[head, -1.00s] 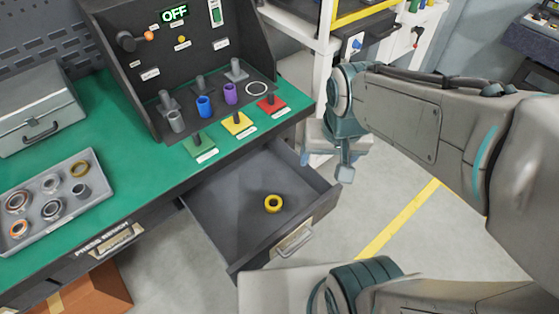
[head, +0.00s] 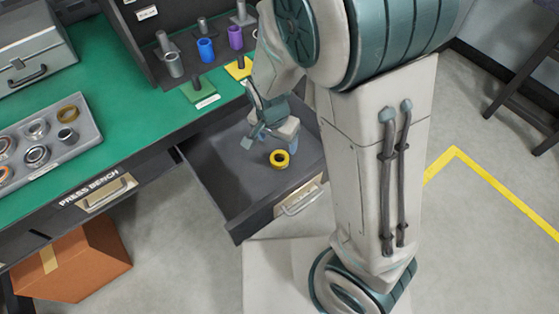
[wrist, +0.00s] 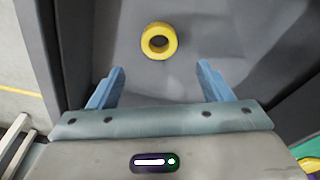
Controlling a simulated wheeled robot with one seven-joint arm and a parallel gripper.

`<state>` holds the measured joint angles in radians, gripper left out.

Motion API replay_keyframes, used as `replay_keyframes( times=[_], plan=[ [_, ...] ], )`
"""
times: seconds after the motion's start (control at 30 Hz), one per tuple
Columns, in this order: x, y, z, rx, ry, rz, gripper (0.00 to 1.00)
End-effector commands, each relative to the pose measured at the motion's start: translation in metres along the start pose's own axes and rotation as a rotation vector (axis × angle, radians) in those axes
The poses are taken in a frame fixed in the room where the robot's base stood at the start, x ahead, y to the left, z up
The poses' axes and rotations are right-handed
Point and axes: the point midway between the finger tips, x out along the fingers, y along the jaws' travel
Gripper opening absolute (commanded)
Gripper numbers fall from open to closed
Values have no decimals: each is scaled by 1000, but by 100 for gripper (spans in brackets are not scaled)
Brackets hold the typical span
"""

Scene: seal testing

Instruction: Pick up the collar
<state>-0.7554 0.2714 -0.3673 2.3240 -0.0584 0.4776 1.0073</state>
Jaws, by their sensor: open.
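The collar is a yellow ring (head: 279,159) lying flat on the floor of the open grey drawer (head: 222,196). In the wrist view the collar (wrist: 159,41) shows whole, with its dark hole facing up. It lies ahead of my gripper (wrist: 160,80), roughly centred between the two blue fingers and beyond their tips. The fingers are spread apart with nothing between them. In the head view my gripper (head: 262,138) is over the drawer, just behind and left of the collar. Its fingertips are partly hard to make out there.
Drawer walls stand close around my gripper. Above the drawer, the green bench holds a tray of several rings (head: 94,130), a toolbox (head: 35,55) and a rig with blue (head: 206,50) and purple (head: 236,37) sleeves. A cardboard box (head: 85,262) is on the floor.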

Motion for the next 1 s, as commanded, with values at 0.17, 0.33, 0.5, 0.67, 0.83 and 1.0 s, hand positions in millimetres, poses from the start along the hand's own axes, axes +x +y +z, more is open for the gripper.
replay_keyframes(
  times=[0.17,0.33,0.5,0.67,0.83,1.0],
  plan=[
    [31,1,0,0,-1,2,73],
    [41,1,0,0,-1,1,73],
    [66,2,3,0,-2,3,73],
    [86,2,3,0,-1,2,73],
    [90,1,3,-1,-1,-1,73],
    [90,1,3,-1,0,-1,67]
  ],
)
